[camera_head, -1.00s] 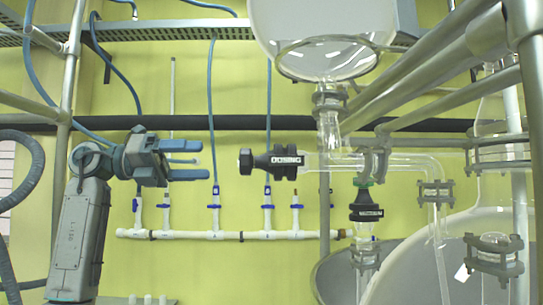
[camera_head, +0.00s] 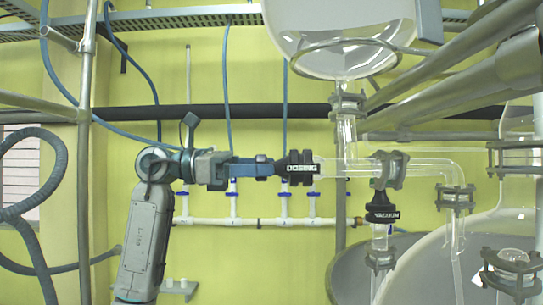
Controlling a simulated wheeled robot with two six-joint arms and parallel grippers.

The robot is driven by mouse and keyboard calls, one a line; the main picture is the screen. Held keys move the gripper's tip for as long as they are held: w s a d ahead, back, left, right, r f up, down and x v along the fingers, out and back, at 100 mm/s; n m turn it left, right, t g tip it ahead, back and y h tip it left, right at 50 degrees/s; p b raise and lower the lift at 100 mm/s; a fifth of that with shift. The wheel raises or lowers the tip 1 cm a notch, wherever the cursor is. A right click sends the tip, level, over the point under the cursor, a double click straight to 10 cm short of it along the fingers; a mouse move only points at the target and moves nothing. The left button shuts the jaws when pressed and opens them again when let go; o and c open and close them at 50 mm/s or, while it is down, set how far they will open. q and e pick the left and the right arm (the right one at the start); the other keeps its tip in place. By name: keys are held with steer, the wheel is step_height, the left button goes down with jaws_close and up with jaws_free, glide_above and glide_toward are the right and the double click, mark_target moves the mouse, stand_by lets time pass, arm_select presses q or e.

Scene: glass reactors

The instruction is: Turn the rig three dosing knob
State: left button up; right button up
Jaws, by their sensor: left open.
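The black dosing knob (camera_head: 299,167) sits on the left end of a horizontal glass pipe, its axis level, with white lettering on its collar. My left gripper (camera_head: 267,168) comes in from the left, level with the knob. Its blue fingers point right and reach the knob's left end, overlapping it in view. The jaws are open, and the fingers hide the knob's outer end. I cannot tell whether they touch it. My right gripper is not in view.
A second black knob (camera_head: 381,208) hangs below the glass pipe (camera_head: 428,171). A round glass vessel (camera_head: 340,30) is above, and metal tubes (camera_head: 470,90) slope in at the upper right. A white manifold (camera_head: 262,222) runs along the yellow wall behind.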

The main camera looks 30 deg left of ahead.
arm_select(q)
steer(key=shift+x, duration=1.05)
steer(key=c, duration=1)
steer(key=shift+m, duration=0.4)
